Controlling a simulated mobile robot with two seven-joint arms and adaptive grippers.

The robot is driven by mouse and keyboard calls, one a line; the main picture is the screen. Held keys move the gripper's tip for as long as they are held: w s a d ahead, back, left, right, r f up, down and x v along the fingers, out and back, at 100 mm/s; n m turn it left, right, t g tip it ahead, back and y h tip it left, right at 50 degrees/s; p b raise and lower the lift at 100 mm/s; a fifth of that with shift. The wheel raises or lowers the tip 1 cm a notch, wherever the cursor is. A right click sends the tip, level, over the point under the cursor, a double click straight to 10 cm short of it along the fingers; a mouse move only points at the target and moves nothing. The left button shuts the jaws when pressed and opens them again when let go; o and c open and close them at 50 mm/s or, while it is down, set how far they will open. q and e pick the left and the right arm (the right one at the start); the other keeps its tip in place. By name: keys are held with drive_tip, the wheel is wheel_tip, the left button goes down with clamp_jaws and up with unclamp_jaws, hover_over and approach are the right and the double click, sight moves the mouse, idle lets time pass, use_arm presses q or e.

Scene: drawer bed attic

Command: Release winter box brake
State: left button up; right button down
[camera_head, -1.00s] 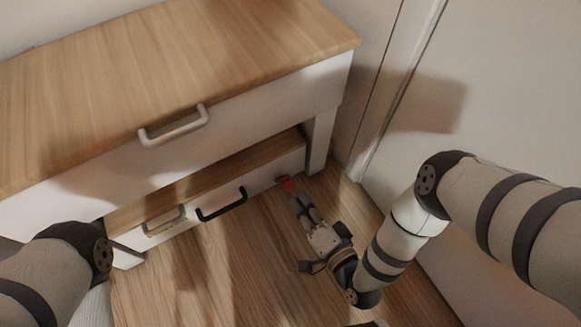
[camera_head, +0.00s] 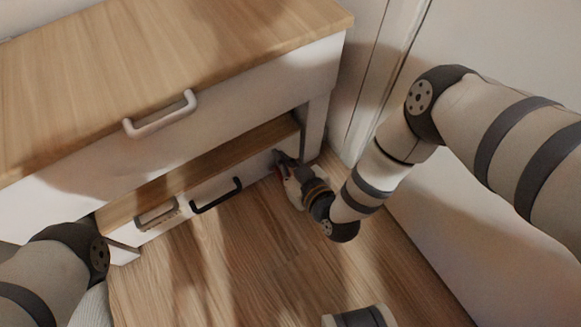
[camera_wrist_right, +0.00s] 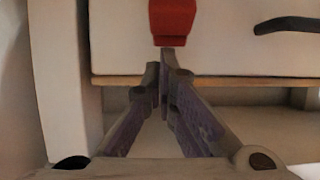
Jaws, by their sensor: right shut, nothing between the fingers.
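The low white-fronted box (camera_head: 258,172) with a wooden top edge sits under the bed frame. It carries a black handle (camera_head: 217,197). The red brake piece (camera_wrist_right: 172,20) is on the box's front near its right end. In the head view it is mostly hidden by my right gripper (camera_head: 281,160). In the right wrist view the fingers (camera_wrist_right: 165,72) are shut and empty, their tips just below the red piece; I cannot tell whether they touch it. The black handle also shows in that view (camera_wrist_right: 288,24). My left gripper is out of view.
The upper white drawer (camera_head: 230,105) with a pale handle (camera_head: 160,115) overhangs the box under a wooden top (camera_head: 150,60). A label holder (camera_head: 157,214) is on the box front. A wall (camera_head: 500,235) is close on the right. The wooden floor (camera_head: 240,260) in front is clear.

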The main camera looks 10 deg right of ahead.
drive_tip(key=shift+w+a, duration=0.1)
drive_tip(key=shift+w, duration=0.15)
drive_tip(key=shift+s, duration=0.1)
